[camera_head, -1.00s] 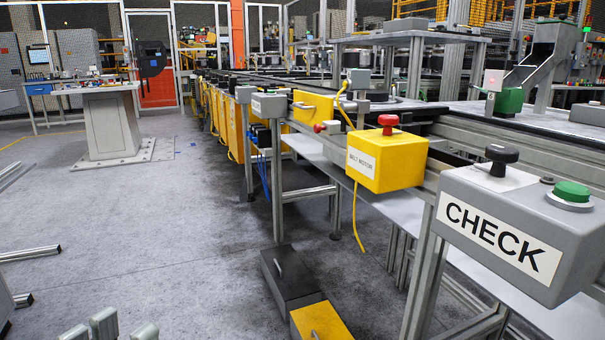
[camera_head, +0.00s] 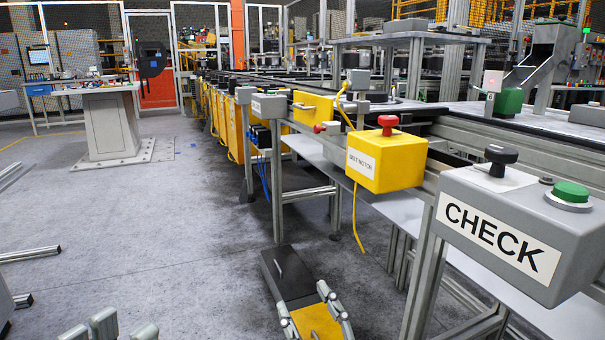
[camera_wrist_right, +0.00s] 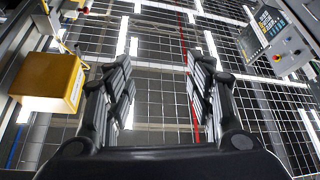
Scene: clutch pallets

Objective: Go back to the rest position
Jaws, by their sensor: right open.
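The grey finger ends of my left gripper (camera_head: 110,325) just show at the bottom left edge of the head view. The rest of it is cut off, and I cannot tell its opening.
The grey CHECK box (camera_head: 575,235) with a green button stands at the right. A yellow box (camera_head: 405,172) with a red knob sits left of it on the conveyor frame.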

